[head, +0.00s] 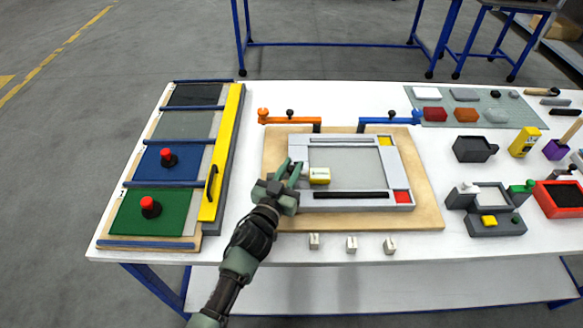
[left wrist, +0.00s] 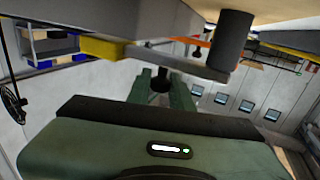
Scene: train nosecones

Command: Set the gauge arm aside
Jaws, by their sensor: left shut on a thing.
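The gauge arm appears to be the grey bar with a yellow-and-white block (head: 320,176) at its end. That block lies over the left part of the framed grey panel (head: 345,160) in the head view. In the left wrist view the grey bar (left wrist: 180,62) runs across, with a yellow block (left wrist: 103,47) at left and a black cylinder (left wrist: 232,40) at right. My left gripper (head: 290,170) is at the panel's left side, shut on the bar's small black knob (left wrist: 160,80). The fingers hide part of the bar. My right gripper is not in view.
An orange arm (head: 290,120) and a blue arm (head: 390,122) stand behind the frame. A rack of coloured panels with a yellow rail (head: 222,150) is at left. Small grey blocks (head: 351,244) lie in front of the board. Tools and bins crowd the right.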

